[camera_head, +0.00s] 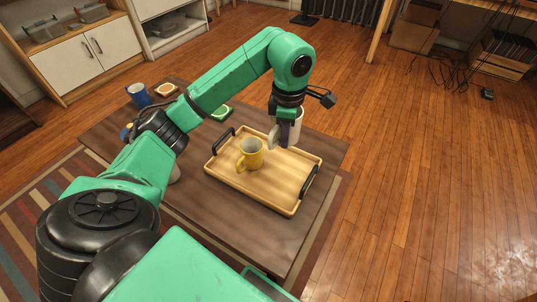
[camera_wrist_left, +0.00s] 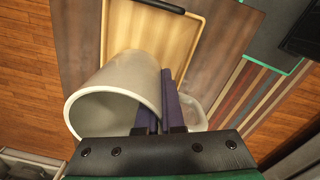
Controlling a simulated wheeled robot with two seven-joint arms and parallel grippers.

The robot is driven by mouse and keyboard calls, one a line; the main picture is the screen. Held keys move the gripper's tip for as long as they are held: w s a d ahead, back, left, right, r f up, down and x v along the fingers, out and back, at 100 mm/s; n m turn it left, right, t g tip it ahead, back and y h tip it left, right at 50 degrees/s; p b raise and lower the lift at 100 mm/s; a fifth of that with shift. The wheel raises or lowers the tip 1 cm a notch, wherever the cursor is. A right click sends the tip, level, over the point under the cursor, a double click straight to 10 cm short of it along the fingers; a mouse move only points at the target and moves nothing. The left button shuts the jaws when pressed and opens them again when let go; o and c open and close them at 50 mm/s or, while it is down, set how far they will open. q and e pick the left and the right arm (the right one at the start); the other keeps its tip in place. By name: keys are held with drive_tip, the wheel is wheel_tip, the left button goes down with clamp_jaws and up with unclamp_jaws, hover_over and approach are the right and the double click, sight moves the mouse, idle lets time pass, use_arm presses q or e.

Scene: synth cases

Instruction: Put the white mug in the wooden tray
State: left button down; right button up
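My left gripper (camera_head: 283,141) points down at the far edge of the wooden tray (camera_head: 287,203). It is shut on the wall of the white mug (camera_head: 298,126), which is partly hidden behind the fingers. In the left wrist view the fingers (camera_wrist_left: 163,115) pinch the right side of the white mug (camera_wrist_left: 115,82), one inside its rim and one outside. The tray also shows beyond the mug in that view (camera_wrist_left: 180,42). A yellow mug (camera_head: 252,153) stands in the tray. My right gripper is not in view.
The tray has black handles and stands on a dark wooden table (camera_head: 265,240). A blue mug (camera_head: 138,95), a small wooden-coloured item (camera_head: 166,90) and a green item (camera_head: 221,112) are at the table's far left. The tray's right part is clear.

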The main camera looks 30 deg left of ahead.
use_arm(q)
drive_tip(key=b, duration=0.1)
approach(281, 185)
wheel_tip(281, 185, down, 6)
drive_tip(key=b, duration=0.3)
drive_tip(key=shift+d, duration=0.1)
drive_tip(key=shift+f+b, duration=0.1)
drive_tip(key=shift+b, duration=0.2)
drive_tip(key=c, duration=1)
unclamp_jaws()
drive_tip(key=shift+c, duration=0.2)
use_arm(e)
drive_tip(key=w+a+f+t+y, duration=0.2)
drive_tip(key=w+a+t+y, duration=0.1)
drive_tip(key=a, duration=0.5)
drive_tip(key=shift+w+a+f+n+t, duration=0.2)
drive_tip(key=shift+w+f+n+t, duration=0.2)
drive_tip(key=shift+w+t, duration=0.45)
